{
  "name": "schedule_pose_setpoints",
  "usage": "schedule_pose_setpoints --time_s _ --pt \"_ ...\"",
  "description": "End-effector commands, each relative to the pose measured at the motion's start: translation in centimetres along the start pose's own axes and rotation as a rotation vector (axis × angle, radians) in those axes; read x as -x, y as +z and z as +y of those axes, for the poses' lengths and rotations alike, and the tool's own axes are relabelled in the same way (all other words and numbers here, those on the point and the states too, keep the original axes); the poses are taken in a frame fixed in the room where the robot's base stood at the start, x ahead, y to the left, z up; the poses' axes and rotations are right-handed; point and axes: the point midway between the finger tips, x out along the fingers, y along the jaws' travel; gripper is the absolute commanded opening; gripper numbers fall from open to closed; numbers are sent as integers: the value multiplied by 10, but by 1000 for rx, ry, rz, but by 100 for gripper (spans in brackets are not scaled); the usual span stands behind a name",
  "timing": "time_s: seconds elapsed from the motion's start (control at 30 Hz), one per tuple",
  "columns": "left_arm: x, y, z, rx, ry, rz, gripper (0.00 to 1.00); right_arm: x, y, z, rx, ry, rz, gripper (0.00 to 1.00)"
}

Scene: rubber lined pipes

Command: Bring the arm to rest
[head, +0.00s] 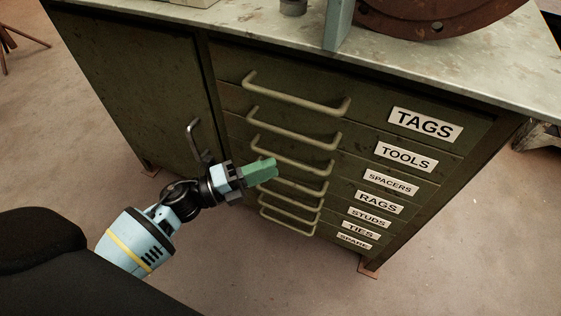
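My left arm comes in from the lower left. Its gripper (262,171) is in front of the dark green cabinet (160,85), near the middle drawer handles. A green block-like shape is at its tip. I cannot tell whether this is the closed fingers or a held piece, nor whether the tip touches the cabinet. My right gripper is not in view.
A stack of drawers has pale bar handles (295,95) and labels from TAGS (425,124) down; all look shut. The cabinet door has a dark handle (194,138) close to my wrist. A rusty ring (412,22) sits on the worn top. Floor (450,245) is clear at right.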

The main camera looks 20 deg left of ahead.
Motion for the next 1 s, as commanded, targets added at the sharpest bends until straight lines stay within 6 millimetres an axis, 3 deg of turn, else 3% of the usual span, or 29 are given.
schedule_pose_setpoints --time_s 0.2,0.8,1.0 --pt "20 0 0 0 0 0 34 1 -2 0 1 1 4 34" --pt "22 -1 1 7 0 -4 34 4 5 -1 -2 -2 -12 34" --pt "45 -23 22 203 26 -129 34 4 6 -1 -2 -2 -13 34"
